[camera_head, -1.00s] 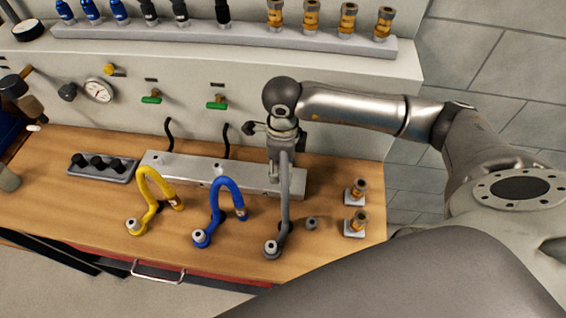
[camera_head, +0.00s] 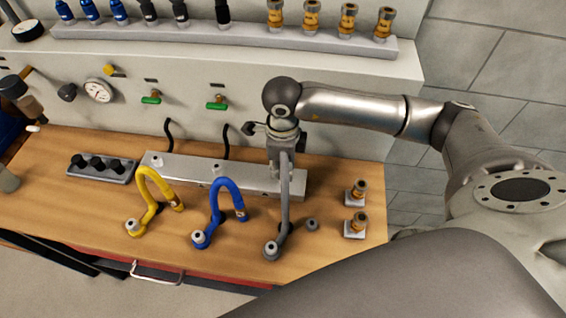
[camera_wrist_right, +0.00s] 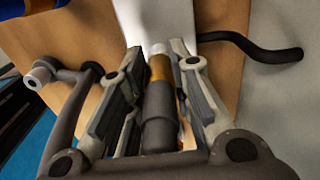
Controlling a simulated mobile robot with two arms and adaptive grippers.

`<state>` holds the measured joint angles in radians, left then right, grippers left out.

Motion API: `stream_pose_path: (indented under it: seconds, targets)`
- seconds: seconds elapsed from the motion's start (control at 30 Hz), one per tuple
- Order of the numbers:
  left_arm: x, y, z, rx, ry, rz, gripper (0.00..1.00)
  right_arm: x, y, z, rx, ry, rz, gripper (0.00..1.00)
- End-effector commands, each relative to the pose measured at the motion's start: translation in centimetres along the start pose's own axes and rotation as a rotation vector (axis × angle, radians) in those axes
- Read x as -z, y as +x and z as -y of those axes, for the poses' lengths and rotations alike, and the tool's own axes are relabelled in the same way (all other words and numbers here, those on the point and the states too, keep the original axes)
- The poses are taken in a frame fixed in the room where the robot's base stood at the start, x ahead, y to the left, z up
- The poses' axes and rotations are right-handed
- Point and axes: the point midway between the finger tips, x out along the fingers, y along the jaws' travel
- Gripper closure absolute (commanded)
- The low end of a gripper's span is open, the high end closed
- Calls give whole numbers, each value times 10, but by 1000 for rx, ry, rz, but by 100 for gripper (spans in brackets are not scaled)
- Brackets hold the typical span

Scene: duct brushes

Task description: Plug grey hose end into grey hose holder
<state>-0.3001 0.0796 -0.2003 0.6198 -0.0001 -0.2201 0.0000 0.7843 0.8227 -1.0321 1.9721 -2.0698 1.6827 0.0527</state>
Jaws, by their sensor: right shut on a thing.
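My right gripper (camera_head: 284,160) is shut on the end of the grey hose, above the right part of the silver holder bar (camera_head: 213,171) on the bench. The grey hose (camera_head: 284,215) runs from its base fitting at the bench front up to the gripper. In the right wrist view the fingers (camera_wrist_right: 162,65) flank the grey hose end (camera_wrist_right: 160,105), with its brass band and pale tip pointing at the silver bar (camera_wrist_right: 207,28). The gripper hides the grey holder, and I cannot tell whether the tip touches it. My left gripper is not in view.
The blue hose (camera_head: 226,190) and yellow hose (camera_head: 150,190) curve up left of the grey one. Two brass fittings (camera_head: 357,191) (camera_head: 355,223) stand at the right bench edge. A black cable (camera_wrist_right: 255,47) lies by the bar. The wall panel is close behind.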

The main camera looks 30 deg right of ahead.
Motion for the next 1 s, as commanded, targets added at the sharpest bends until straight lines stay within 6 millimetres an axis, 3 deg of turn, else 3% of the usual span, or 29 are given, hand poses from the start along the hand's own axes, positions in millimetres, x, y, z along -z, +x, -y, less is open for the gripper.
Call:
stream_pose_path:
  seconds: [1.0]
  targets:
    - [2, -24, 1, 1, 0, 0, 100, 0, -42, 0, 1, 0, 2, 100]
